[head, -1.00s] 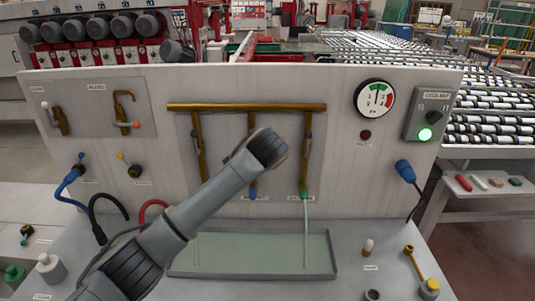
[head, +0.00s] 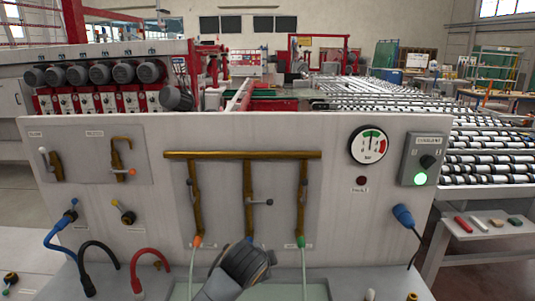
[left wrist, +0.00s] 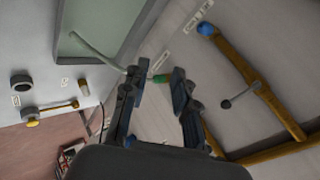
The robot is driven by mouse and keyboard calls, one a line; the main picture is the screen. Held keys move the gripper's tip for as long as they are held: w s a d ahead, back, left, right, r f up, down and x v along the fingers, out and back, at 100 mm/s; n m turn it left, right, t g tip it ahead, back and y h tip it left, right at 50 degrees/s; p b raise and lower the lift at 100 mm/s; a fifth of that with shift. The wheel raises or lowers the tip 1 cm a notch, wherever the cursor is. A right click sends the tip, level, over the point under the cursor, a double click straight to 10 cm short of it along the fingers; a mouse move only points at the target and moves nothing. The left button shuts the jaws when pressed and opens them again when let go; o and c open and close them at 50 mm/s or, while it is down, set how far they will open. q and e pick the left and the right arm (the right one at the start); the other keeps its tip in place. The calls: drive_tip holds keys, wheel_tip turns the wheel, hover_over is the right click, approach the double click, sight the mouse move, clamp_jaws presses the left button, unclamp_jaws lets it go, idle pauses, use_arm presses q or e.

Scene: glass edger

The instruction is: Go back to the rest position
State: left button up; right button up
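My left arm's wrist (head: 245,265) is at the bottom centre of the head view, in front of the tray; its fingers are hidden there. In the left wrist view my left gripper (left wrist: 159,82) is open, its two fingers apart. A green nozzle (left wrist: 161,78) appears in line with the gap, apparently beyond the fingers, with nothing gripped. The brass pipe (head: 243,155) has three branches. The middle lever (head: 262,202) lies crosswise; the outer levers lie along their pipes. A pale stream (head: 303,272) hangs below the green nozzle. My right gripper is not in view.
The upright panel (head: 350,215) carries a gauge (head: 370,145), a dark fault lamp (head: 361,180) and a coolant box (head: 422,158) with a lit green light. Hoses (head: 135,265) rise at the left. A side shelf (head: 485,232) stands at the right.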

use_arm(q)
drive_tip(key=s+a+f+n+g, duration=0.2)
drive_tip(key=s+a+f+n, duration=0.2)
drive_tip(key=s+f, duration=0.4)
drive_tip(key=s+a+f+n+g, duration=0.1)
drive_tip(key=s+a+f+n, duration=0.3)
drive_tip(key=s, duration=0.7)
drive_tip(key=s+a+f+n+g+y, duration=0.1)
drive_tip(key=s+a+f+n, duration=0.15)
drive_tip(key=s+a, duration=0.5)
drive_tip(key=s+a+f+n+g, duration=0.1)
drive_tip(key=s+a+f+n, duration=0.2)
drive_tip(key=s, duration=0.8)
wheel_tip(320, 180, down, 30)
drive_tip(key=s+g+b, duration=0.2)
drive_tip(key=b, duration=0.3)
drive_tip(key=s+a+f+b, duration=0.1)
drive_tip(key=s+f, duration=0.7)
drive_tip(key=f, duration=0.1)
drive_tip(key=s+a+f+b, duration=0.2)
drive_tip(key=s+f, duration=0.6)
drive_tip(key=f, duration=0.2)
drive_tip(key=shift+a+m+g+y, duration=0.3)
drive_tip(key=shift+m+g, duration=0.1)
drive_tip(key=shift+m, duration=0.05)
